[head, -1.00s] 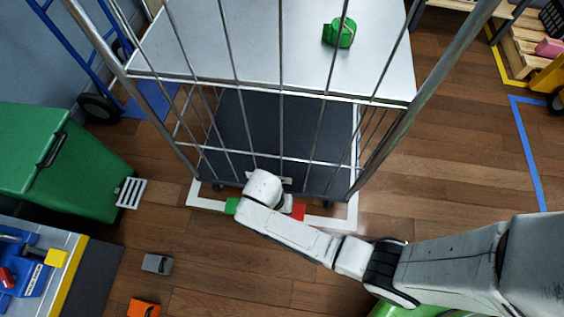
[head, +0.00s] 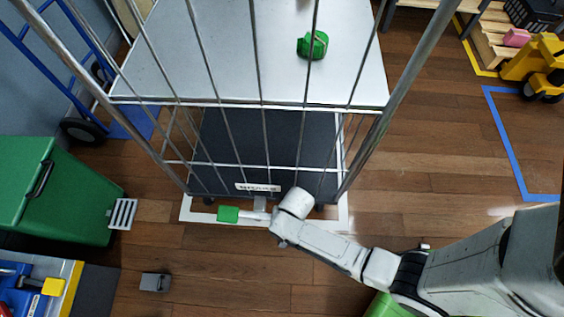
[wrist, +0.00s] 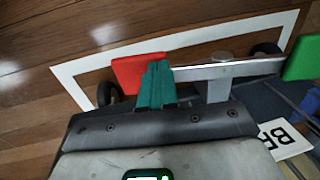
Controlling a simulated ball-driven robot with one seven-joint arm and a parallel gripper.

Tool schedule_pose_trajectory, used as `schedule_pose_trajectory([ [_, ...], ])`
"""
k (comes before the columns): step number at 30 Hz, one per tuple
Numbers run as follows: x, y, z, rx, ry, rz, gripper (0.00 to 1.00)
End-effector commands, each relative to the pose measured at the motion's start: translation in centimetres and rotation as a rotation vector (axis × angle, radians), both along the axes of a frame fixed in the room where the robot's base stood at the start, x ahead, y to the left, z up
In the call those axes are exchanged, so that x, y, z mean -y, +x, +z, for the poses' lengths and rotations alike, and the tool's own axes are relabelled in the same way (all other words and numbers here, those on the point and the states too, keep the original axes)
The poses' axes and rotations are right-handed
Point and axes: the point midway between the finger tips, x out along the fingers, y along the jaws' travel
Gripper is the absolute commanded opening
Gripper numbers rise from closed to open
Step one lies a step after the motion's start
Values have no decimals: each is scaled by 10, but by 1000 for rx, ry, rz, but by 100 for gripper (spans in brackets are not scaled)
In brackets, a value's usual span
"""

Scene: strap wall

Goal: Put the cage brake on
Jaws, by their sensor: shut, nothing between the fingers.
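The roll cage (head: 250,104) stands on the floor, with a white label (head: 257,187) on its lower front; part of the label's lettering shows in the wrist view (wrist: 285,138). Below it is a metal brake bar (head: 254,216) with a green pad (head: 228,214) on its left end. In the wrist view, the bar (wrist: 240,69) runs from the green pad (wrist: 302,59) to a red pad (wrist: 136,72). My gripper (wrist: 156,80) is shut and empty, its teal fingers overlapping the red pad's edge; I cannot tell if they touch. In the head view my wrist hides the red pad.
A white floor outline (head: 208,228) surrounds the cage's foot. A green bin (head: 50,190) and a grey block (head: 155,282) are on the left. A green strap bundle (head: 312,45) lies on the cage shelf. Open floor lies to the right.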

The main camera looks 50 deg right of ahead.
Motion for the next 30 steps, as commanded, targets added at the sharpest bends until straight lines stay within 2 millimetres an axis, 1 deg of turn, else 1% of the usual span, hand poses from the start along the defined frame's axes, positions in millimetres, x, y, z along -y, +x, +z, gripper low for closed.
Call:
schedule_pose_trajectory([
  [9,1,-2,-5,-4,-1,-1,0],
  [19,2,-4,-5,-6,-2,-3,0],
  [23,4,-4,3,-8,-1,-1,0],
  [30,11,0,36,-1,-2,-1,0],
])
